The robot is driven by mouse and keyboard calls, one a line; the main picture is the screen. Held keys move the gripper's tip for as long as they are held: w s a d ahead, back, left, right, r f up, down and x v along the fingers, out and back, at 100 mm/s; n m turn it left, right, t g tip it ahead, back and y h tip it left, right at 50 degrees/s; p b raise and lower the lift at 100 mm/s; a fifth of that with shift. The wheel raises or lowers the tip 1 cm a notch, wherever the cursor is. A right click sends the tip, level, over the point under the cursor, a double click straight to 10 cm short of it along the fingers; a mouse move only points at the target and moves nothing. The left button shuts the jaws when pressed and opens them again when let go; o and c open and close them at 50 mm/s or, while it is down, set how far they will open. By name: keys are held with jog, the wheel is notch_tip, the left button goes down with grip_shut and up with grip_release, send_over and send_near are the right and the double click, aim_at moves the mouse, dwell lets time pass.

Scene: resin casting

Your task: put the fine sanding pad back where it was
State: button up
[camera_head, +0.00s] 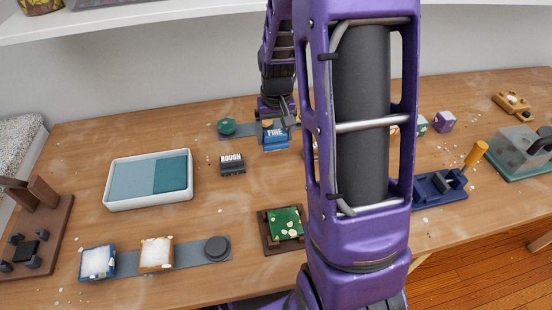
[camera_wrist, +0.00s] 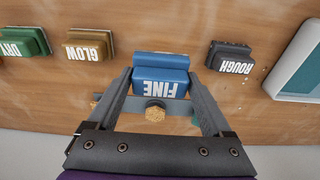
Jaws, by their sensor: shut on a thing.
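The fine sanding pad (camera_head: 275,138) is a blue block with a white FINE label, at the back middle of the bench in the head view. It also shows in the wrist view (camera_wrist: 160,82), upside down there, between my fingers. My gripper (camera_wrist: 160,88) is shut on the pad, one finger at each side. In the head view my gripper (camera_head: 277,117) comes down from behind the pad. The pad is close over the bench; I cannot tell if it touches the wood. My purple arm hides part of the bench to the right.
A dark ROUGH pad (camera_head: 232,163) lies left of the fine pad. A white-rimmed tray (camera_head: 125,203) stands left. Bare wood surrounds the rough pad.

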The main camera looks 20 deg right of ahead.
aim_at(275, 134)
jog(key=shift+f+b, duration=0.35)
jog(key=shift+f, duration=2.95)
jog(key=shift+f, duration=0.1)
jog(key=shift+f, duration=0.15)
jog(key=o, duration=1.1)
jog(key=r, duration=0.4)
jog(key=s+r+p, duration=0.1)
jog(key=r, duration=0.7)
jog(key=shift+s+a+r+p, duration=0.2)
jog(key=shift+s+p, duration=0.05)
jog(key=shift+p, duration=0.1)
jog(key=shift+w, duration=0.1)
